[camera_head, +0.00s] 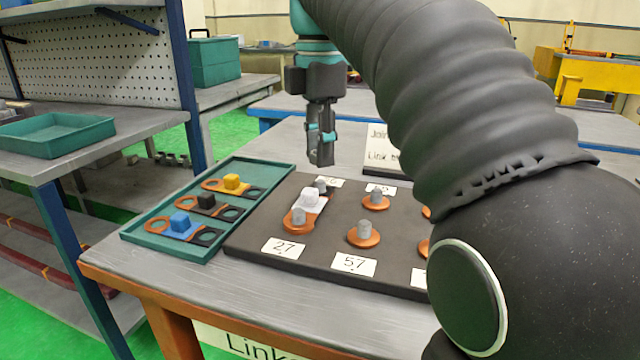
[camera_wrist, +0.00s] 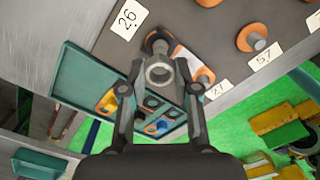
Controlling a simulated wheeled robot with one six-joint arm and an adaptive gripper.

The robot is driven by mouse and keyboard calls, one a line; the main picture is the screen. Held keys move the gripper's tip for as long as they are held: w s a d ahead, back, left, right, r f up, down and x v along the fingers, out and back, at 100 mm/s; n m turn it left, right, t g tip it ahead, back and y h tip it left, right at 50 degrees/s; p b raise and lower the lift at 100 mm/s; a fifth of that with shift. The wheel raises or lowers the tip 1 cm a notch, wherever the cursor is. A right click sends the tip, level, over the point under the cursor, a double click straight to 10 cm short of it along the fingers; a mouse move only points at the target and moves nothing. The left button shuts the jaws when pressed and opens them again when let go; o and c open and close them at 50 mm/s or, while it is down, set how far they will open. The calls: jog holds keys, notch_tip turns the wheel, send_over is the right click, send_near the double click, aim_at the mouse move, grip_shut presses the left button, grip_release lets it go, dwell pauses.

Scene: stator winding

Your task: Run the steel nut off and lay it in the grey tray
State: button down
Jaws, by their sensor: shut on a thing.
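My gripper (camera_head: 321,155) hangs above the dark board (camera_head: 290,255), near the rear post of the leftmost pair. In the wrist view, my gripper (camera_wrist: 159,88) is shut on the steel nut (camera_wrist: 159,84), a grey ring between its fingertips. In the head view the nut is hard to make out. Below stands the rear post (camera_head: 321,184), which shows in the wrist view beside the 26 card (camera_wrist: 128,18). A link with a white block (camera_head: 309,197) spans from it to the post (camera_head: 298,215) near card 27. The nut appears apart from the post. I cannot make out a grey tray.
A teal tray (camera_head: 137,240) left of the board holds links with yellow, black and blue blocks. More posts on orange bases, such as one by card 57 (camera_head: 364,230), stand on the board. Another teal tray (camera_head: 55,134) sits on the left shelf.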

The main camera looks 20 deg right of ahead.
jog(key=shift+r, duration=1.35)
jog(key=shift+a, duration=0.1)
